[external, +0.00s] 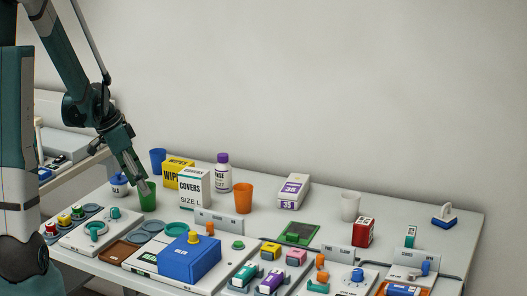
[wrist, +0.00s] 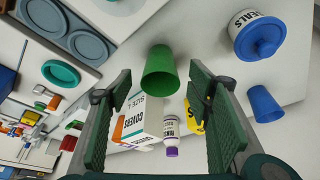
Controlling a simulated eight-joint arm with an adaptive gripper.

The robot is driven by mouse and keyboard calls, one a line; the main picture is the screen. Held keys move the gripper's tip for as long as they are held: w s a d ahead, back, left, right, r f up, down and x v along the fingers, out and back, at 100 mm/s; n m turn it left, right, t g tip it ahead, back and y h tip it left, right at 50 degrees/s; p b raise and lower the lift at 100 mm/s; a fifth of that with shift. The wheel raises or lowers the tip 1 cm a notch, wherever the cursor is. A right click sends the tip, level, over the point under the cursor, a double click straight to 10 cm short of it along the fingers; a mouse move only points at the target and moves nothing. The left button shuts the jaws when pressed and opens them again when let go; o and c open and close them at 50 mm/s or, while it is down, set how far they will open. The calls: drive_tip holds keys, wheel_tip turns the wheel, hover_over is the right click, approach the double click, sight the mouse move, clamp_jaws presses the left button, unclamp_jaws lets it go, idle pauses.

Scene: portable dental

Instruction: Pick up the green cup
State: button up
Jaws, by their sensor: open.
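The green cup (external: 148,197) stands on the white table at the left, beside the COVERS box. In the wrist view the green cup (wrist: 159,72) shows ahead of the fingertips, about midway between them, with nothing touching it that I can see. My gripper (external: 138,192) hangs just above and in front of the cup in the external view, hiding a little of it. In the wrist view the two fingers of my gripper (wrist: 160,82) are spread wide and empty.
The COVERS box (external: 194,188), yellow WIPES box (external: 178,172), blue cup (external: 158,160) and blue-lidded SEALS jar (external: 119,186) stand close around. An orange cup (external: 243,198) and a purple-capped bottle (external: 222,173) are further right. Trays with parts fill the front.

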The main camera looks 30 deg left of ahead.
sight(147, 198)
idle(0.3)
drive_tip(key=shift+b+x, duration=1)
drive_tip(key=shift+x, duration=1.65)
drive_tip(key=shift+a, duration=0.1)
drive_tip(key=shift+c, duration=0.7)
drive_tip(key=c, duration=0.7)
